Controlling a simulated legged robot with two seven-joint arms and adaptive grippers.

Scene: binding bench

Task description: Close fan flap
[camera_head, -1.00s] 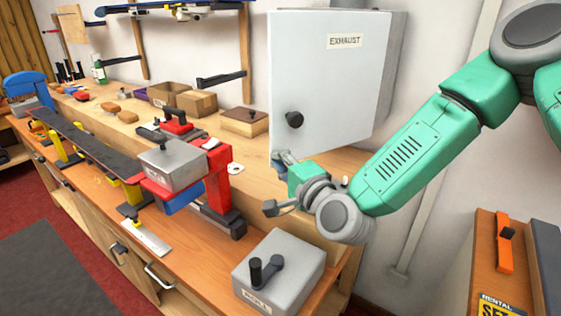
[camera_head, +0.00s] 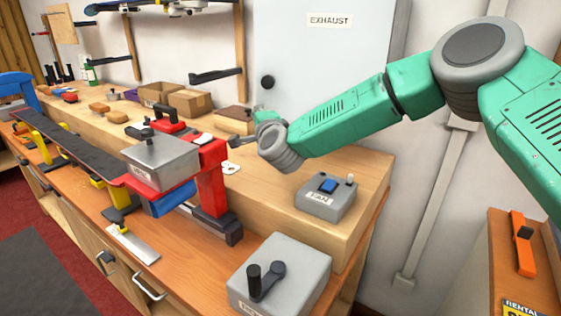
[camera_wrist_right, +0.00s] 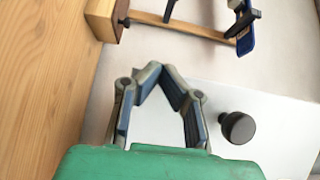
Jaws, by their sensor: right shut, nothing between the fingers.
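The pale grey fan flap (camera_head: 320,65), labelled EXHAUST, stands upright at the back wall in the head view. Its black knob (camera_head: 267,82) is near its left edge. It also fills the lower right of the right wrist view (camera_wrist_right: 275,120), with the knob (camera_wrist_right: 237,127) right of my fingers. My right gripper (camera_wrist_right: 154,70) is shut and empty, its tips together, close to the flap's face. I cannot tell if it touches. In the head view my right forearm hides the flap's lower part. Whether the flap is fully flush is unclear. My left gripper is out of view.
A grey FAN switch box (camera_head: 326,197) with a blue rocker sits on the raised shelf. A grey box with a crank (camera_head: 280,277) stands in front. A red clamp stand (camera_head: 211,180) and a cardboard box (camera_head: 190,103) are left of my arm.

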